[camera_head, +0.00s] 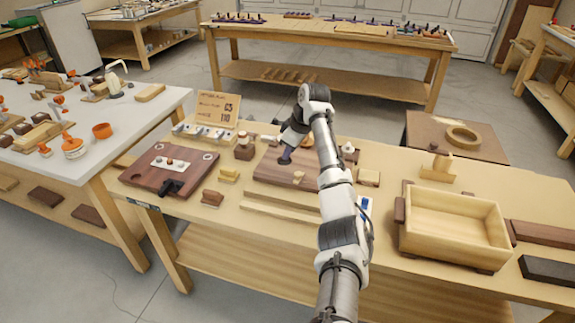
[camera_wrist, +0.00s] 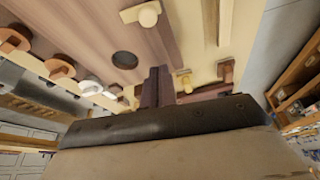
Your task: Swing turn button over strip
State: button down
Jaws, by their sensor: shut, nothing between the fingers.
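A brown board (camera_head: 267,169) lies on the bench near the middle in the head view. A small pale piece with a round head, seemingly the turn button (camera_head: 298,176), sits near its front right; it also shows at the top of the wrist view (camera_wrist: 148,14). A long pale strip (camera_head: 280,211) runs along the board's front side, and a pale strip (camera_wrist: 225,20) shows in the wrist view beside the board. My gripper (camera_head: 285,158) is shut and empty over the board, behind the turn button. Its dark fingers (camera_wrist: 158,85) point toward the board, apart from the button. Contact with the board cannot be told.
A dark round hole (camera_wrist: 124,59) is in the board. A wooden box (camera_head: 452,222) stands to the right, and a brown board with a pale plate (camera_head: 150,182) to the left. Small blocks and a price sign (camera_head: 217,107) stand nearby.

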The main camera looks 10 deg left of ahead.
jog(key=v, duration=0.3)
jog(key=w+b+v, duration=0.1)
jog(key=v, duration=0.1)
